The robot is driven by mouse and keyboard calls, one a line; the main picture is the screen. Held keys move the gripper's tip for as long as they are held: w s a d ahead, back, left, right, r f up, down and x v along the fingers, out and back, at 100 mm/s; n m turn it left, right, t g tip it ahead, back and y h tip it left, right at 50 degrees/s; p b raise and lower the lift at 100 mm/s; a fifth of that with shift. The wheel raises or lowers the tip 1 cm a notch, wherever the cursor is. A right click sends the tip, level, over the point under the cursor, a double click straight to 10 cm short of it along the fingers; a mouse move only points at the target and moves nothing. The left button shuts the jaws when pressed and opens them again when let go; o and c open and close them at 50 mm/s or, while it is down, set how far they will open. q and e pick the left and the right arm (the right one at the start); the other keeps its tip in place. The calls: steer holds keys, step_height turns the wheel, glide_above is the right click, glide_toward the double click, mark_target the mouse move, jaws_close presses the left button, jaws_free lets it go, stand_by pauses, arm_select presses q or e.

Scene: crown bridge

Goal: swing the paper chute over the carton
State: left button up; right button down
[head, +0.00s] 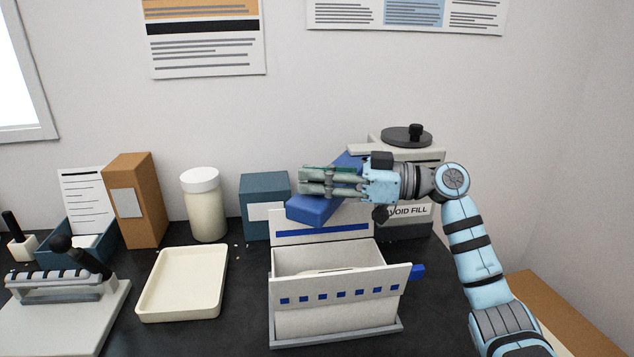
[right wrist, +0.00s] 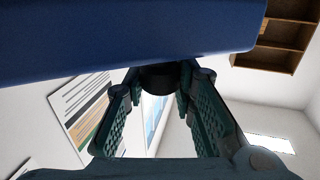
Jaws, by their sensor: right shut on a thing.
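The blue paper chute (head: 312,208) slopes down to the left from the grey machine labelled "VOID FILL" (head: 412,228). Its free end shows just above the raised back flap of the open pale carton (head: 335,318); I cannot tell how far it reaches over the opening. My right gripper (head: 304,181) lies across the chute, fingers pointing left. In the right wrist view the chute (right wrist: 120,35) fills the top, and a dark knob (right wrist: 160,77) sits between the fingertips. The gripper is shut on the chute, apparently at this knob. My left gripper is out of view.
A cream tray (head: 183,315) lies left of the carton. Behind stand a teal box (head: 265,188), a white-lidded jar (head: 204,205) and a brown box (head: 134,200). A sealing device (head: 65,290) is at the far left. A blue tab (head: 417,272) sticks out right of the carton.

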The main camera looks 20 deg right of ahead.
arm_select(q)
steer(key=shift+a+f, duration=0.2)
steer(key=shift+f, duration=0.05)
arm_select(e)
steer(key=shift+s+d+f, duration=0.15)
steer(key=shift+s+d, duration=0.05)
steer(key=shift+s, duration=0.1)
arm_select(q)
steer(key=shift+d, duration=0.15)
arm_select(e)
steer(key=c, duration=1.3)
jaws_free()
steer(key=shift+d, duration=0.1)
steer(key=v, duration=1.2)
steer(key=shift+w, duration=0.15)
